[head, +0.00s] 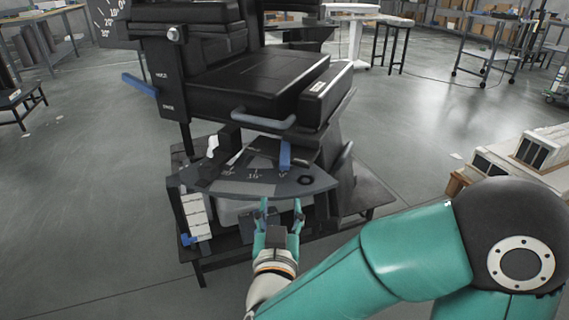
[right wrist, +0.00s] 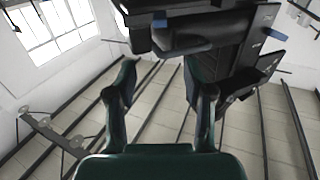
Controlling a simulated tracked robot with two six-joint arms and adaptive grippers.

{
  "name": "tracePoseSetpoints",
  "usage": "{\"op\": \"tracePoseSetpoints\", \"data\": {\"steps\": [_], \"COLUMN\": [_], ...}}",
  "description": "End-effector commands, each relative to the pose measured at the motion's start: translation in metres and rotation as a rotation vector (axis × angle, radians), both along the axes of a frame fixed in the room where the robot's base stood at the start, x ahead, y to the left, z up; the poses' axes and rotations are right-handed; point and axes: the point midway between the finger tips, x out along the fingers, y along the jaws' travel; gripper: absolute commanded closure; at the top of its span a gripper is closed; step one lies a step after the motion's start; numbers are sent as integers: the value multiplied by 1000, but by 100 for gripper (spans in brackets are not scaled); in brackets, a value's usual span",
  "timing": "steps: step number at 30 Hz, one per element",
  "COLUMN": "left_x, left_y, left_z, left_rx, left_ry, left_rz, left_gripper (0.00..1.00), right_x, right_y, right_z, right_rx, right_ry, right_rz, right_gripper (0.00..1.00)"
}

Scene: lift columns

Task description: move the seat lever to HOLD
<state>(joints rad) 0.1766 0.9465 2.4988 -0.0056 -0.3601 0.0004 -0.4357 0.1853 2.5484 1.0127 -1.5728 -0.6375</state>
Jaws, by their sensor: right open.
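A black padded seat unit (head: 255,85) stands on a low dark base. A blue lever (head: 139,84) sticks out left from its side plate (head: 167,95), which carries two small white labels; the upper looks like HOLD. A blue-grey bar (head: 263,119) runs under the seat's front edge. A blue upright handle (head: 285,155) stands on the grey marked plate (head: 250,187) below. I cannot tell for sure which is the seat lever. My right gripper (head: 281,204) is open and empty, fingers up, at the plate's front edge. It also shows open in the right wrist view (right wrist: 160,72). My left gripper is out of view.
The dark base platform (head: 370,195) spreads under the seat. White boxes (head: 515,158) stand at the right. A wheeled cart (head: 485,60) and tables are farther back. The grey floor is clear at the left and in front of the base.

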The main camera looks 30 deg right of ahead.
Motion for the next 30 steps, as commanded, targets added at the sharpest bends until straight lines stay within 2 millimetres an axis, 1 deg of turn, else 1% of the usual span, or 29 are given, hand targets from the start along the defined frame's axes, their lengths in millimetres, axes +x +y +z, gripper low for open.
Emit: {"op": "tracePoseSetpoints", "data": {"steps": [1, 5, 6, 7, 8, 15, 21, 25, 30], "left_x": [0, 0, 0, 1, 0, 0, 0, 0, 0], "left_y": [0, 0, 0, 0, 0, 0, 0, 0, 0], "left_z": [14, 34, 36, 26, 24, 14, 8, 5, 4], "left_rx": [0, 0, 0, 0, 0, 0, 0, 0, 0], "left_ry": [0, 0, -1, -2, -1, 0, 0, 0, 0], "left_rz": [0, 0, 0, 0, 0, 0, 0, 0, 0], "left_gripper": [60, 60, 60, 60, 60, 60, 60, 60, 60], "right_x": [3, 12, 16, 23, 28, 71, 101, 116, 124], "right_y": [-3, -11, -14, -20, -24, -55, -79, -88, -95], "right_z": [6, 6, 3, -3, -4, -4, -3, -3, -2], "right_rx": [-3, 0, 4, 6, 8, 8, 6, 6, 6], "right_ry": [6, 10, 10, 3, 1, 2, 2, 3, 3], "right_rz": [-2, 0, -1, -4, -4, -2, -2, 1, 3], "right_gripper": [48, 48, 48, 48, 48, 48, 48, 48, 48]}}
